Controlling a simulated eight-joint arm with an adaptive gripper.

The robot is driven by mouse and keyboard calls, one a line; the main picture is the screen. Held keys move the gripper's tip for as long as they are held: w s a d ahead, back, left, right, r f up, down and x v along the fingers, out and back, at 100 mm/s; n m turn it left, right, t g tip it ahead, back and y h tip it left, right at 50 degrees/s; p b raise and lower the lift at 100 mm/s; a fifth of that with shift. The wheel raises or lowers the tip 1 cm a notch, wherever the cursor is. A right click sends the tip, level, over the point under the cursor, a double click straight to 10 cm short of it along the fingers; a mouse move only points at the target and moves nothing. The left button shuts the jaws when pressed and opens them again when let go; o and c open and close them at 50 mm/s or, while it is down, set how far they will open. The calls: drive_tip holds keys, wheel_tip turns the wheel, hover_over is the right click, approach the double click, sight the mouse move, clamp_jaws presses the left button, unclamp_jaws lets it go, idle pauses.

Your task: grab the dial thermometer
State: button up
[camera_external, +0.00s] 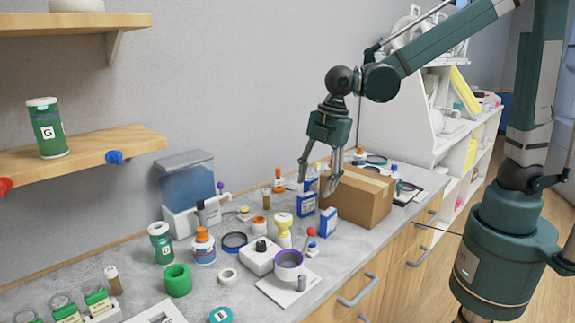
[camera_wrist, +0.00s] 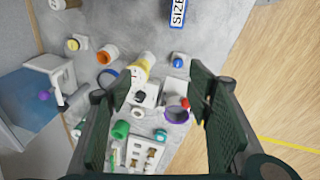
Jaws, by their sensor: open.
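I cannot pick out the dial thermometer for sure among the small items on the grey counter (camera_external: 215,290). A small white thing with a round yellow top (camera_external: 244,213) stands toward the wall, and its yellow top also shows in the wrist view (camera_wrist: 73,44); I cannot tell whether it has a dial. My gripper (camera_external: 315,188) hangs above the counter, pointing down, near the cardboard box. Its fingers are apart with nothing between them. In the wrist view the open fingers (camera_wrist: 160,85) frame the clutter below.
A cardboard box (camera_external: 360,200) and blue-white boxes (camera_external: 329,222) stand by my gripper. A purple-rimmed cup (camera_external: 289,263), a white dial-topped block (camera_external: 262,255), a yellow-white bottle (camera_external: 284,228) and a green ring (camera_external: 178,280) crowd the counter. A wooden shelf (camera_external: 95,155) juts out at left.

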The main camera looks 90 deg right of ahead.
sight(284, 217)
drive_tip(key=w+f+n+p, duration=0.1)
drive_tip(key=w, duration=0.2)
drive_tip(key=w+f+n+g+p, duration=0.1)
drive_tip(key=w+f+p, duration=0.1)
drive_tip(key=w, duration=0.1)
drive_tip(key=w+f+n+p, duration=0.2)
drive_tip(key=w, duration=0.1)
drive_tip(key=shift+a+g, duration=0.25)
drive_tip(key=shift+g, duration=0.15)
drive_tip(key=shift+w+f+n+p, duration=0.3)
drive_tip(key=shift+w+f+n, duration=0.1)
drive_tip(key=shift+w+f, duration=0.25)
drive_tip(key=shift+f, duration=0.15)
drive_tip(key=shift+f, duration=0.1)
drive_tip(key=shift+a+f, duration=0.1)
drive_tip(key=shift+f, duration=1.05)
drive_tip(key=shift+f, duration=0.1)
drive_tip(key=shift+s+f+p, duration=0.2)
drive_tip(key=shift+f+p, duration=0.15)
drive_tip(key=shift+f, duration=2.15)
drive_tip(key=shift+c, duration=0.5)
